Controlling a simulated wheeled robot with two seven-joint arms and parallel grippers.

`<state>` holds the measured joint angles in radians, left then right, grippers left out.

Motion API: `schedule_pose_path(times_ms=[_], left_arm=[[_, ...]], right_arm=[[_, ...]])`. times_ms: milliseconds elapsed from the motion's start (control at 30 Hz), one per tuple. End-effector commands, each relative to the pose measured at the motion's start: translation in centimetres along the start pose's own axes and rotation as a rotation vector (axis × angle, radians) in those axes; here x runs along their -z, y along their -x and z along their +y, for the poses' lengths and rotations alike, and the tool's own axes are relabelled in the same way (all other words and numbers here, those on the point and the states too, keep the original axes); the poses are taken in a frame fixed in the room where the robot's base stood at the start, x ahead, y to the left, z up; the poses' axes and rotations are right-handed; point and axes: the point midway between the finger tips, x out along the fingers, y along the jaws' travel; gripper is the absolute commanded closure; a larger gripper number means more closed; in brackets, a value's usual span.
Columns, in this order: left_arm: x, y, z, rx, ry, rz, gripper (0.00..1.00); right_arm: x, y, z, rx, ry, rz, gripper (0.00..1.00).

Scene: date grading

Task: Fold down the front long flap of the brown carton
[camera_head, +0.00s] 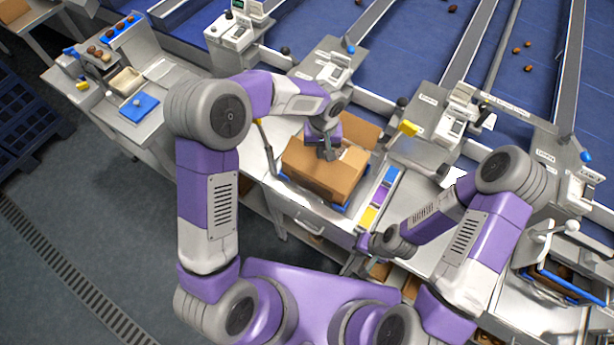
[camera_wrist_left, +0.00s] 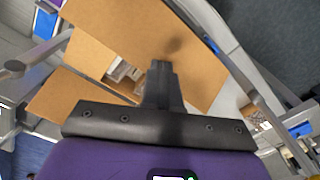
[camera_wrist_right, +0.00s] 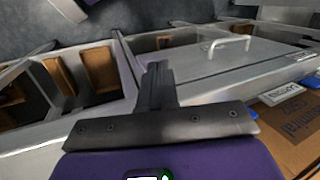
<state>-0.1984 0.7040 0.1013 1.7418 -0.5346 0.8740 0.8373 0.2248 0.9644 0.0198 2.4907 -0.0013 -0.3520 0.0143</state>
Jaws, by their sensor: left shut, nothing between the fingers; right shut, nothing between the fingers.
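The brown carton (camera_head: 318,180) stands on the worktable in the head view. A rear flap (camera_head: 361,133) stands out behind its opening. In the left wrist view a broad brown front panel (camera_wrist_left: 120,28), apparently the front long flap, carries a dark shadow near my fingertips. My right gripper (camera_head: 363,243) is shut and empty, low by the table's front edge.
Blue, purple and yellow bins (camera_head: 380,196) stand right of the carton. A grey machine with a yellow part (camera_head: 409,128) stands behind them. A grey panel with a handle (camera_wrist_right: 228,45) and open compartments (camera_wrist_right: 100,68) lie ahead of my right gripper.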

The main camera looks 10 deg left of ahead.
Motion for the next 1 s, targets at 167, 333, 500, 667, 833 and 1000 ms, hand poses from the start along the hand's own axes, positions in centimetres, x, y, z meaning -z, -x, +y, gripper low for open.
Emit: schedule_pose_path(times_ms=[167,333,500,667,833,1000], left_arm=[[0.0,-0.1,0.0,0.000,0.000,0.000,1.00],[0.0,-0.6,0.0,0.000,0.000,-0.001,1.00],[-0.1,-1.5,0.0,0.001,0.000,-0.001,1.00],[-0.1,-2.3,0.0,0.001,0.000,-0.001,1.00],[-0.1,-3.2,0.0,0.001,0.001,-0.001,1.00],[-0.1,-4.0,0.0,0.000,0.001,-0.001,1.00]], right_arm=[[0.0,0.0,0.0,0.000,0.000,0.000,1.00],[0.0,-0.5,0.2,0.000,0.000,0.000,1.00],[0.1,-1.2,0.5,0.000,0.000,0.000,1.00],[0.1,-1.8,0.7,0.000,0.000,0.000,1.00],[0.1,-2.5,0.9,0.000,0.000,0.000,1.00],[0.1,-3.1,1.2,0.000,0.000,0.000,1.00]])
